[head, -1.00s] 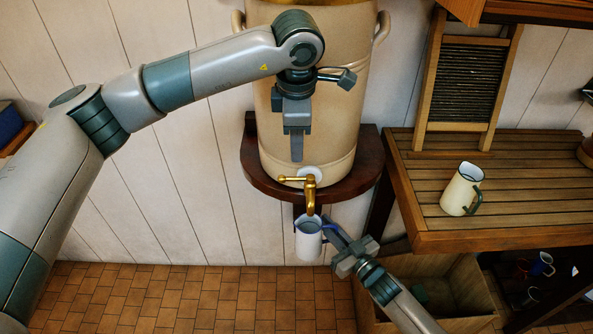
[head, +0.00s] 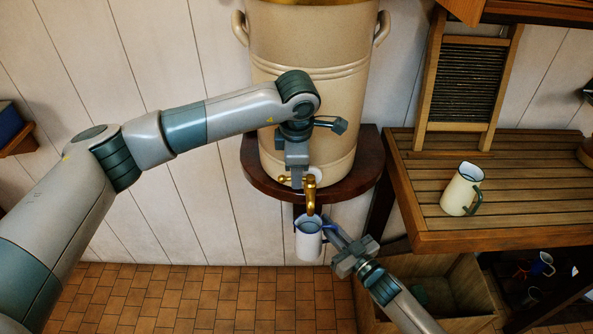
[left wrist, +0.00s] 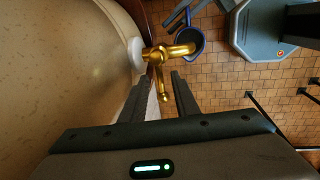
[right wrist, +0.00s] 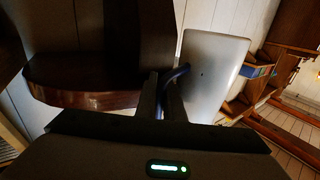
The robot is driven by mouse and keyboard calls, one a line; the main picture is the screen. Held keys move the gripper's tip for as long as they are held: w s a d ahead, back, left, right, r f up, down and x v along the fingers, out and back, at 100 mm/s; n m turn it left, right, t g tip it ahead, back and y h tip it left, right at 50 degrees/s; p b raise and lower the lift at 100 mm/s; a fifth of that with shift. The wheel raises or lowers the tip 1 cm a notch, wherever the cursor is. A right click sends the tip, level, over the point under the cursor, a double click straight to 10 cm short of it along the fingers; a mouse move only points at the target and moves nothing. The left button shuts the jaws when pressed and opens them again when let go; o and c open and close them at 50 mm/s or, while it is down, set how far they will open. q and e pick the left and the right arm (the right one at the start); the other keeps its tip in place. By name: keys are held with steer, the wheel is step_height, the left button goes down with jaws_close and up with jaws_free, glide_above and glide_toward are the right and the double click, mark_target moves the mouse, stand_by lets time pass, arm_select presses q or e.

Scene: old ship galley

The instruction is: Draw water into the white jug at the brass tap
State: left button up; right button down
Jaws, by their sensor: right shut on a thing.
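The brass tap (head: 311,192) sits low on the front of the big cream urn (head: 308,110). The white jug (head: 308,246), with a blue rim and handle, hangs upright below the tap's spout; whether water is in it I cannot tell. My right gripper (head: 333,233) is shut on the jug's blue handle (right wrist: 180,73), and the jug's white side (right wrist: 212,70) shows in the right wrist view. My left gripper (head: 296,182) is beside the tap. In the left wrist view its open fingers (left wrist: 162,78) stand either side of the tap's brass lever (left wrist: 163,92).
The urn stands on a dark rounded wooden shelf (head: 257,169). To the right, a slatted wooden table (head: 520,190) bears a cream jug (head: 461,190) and a washboard (head: 470,80). A wooden crate (head: 455,290) is below it. The tiled floor at left is clear.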

mark_target(305, 178)
arm_select(q)
steer(key=shift+c, duration=0.4)
jaws_close()
steer(key=shift+s+n, duration=0.1)
steer(key=shift+n, duration=0.3)
steer(key=n, duration=0.3)
steer(key=s+d+n+y, duration=0.1)
steer(key=n, duration=0.2)
steer(key=s+n, duration=0.1)
steer(key=n, duration=0.2)
steer(key=shift+d+r+g+y, duration=0.1)
steer(key=shift+d+g+y, duration=0.2)
steer(key=shift+d+g, duration=0.1)
steer(key=shift+s, duration=0.1)
steer(key=shift+o, duration=0.4)
jaws_free()
